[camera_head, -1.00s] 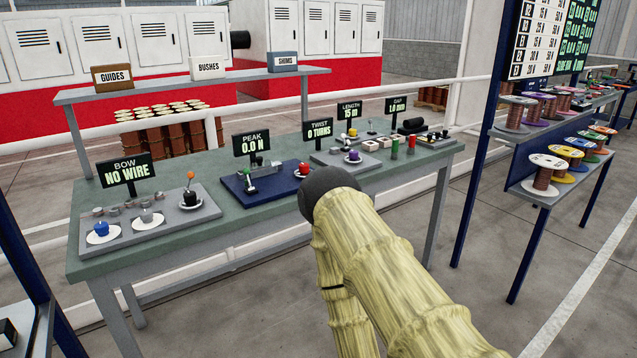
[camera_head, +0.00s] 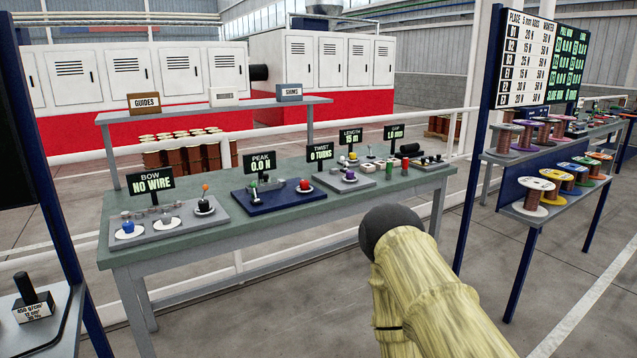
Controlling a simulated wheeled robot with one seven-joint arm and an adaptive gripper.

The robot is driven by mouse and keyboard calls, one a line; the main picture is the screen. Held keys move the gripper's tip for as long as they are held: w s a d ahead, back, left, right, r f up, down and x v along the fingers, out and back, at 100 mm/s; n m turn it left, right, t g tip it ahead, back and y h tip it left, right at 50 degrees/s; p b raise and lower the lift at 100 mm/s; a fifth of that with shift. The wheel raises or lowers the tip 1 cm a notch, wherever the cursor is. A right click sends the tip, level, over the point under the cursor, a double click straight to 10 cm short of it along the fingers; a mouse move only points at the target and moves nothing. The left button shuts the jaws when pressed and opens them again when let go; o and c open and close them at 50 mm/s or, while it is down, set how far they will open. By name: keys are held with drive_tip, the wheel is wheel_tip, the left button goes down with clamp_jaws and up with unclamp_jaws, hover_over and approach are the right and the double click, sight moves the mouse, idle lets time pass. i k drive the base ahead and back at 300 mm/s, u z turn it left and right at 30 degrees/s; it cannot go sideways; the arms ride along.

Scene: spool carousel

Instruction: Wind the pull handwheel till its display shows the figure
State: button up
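The PEAK display (camera_head: 262,163) reads 0.0 N and stands behind a dark blue board (camera_head: 270,201) on the green bench. A red knob on a white disc (camera_head: 304,187) sits at the board's right end. It looks like the pull handwheel, but it carries no readable label. A small lever fixture (camera_head: 254,195) stands at the board's left. My gripper is not in view. Only my arm's yellowish sleeve and dark rounded joint show at lower right, in front of the bench and apart from the knob.
Other bench displays read BOW NO WIRE (camera_head: 150,181), TWIST 0 TURNS (camera_head: 320,152), LENGTH 15 m (camera_head: 350,136) and GAP 1.0 mm (camera_head: 395,132). A spool rack with a chart board (camera_head: 527,62) stands right. A dark post (camera_head: 48,180) stands left. Floor (camera_head: 285,310) before the bench is clear.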

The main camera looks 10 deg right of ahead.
sight(304, 188)
drive_tip(key=i, duration=1.35)
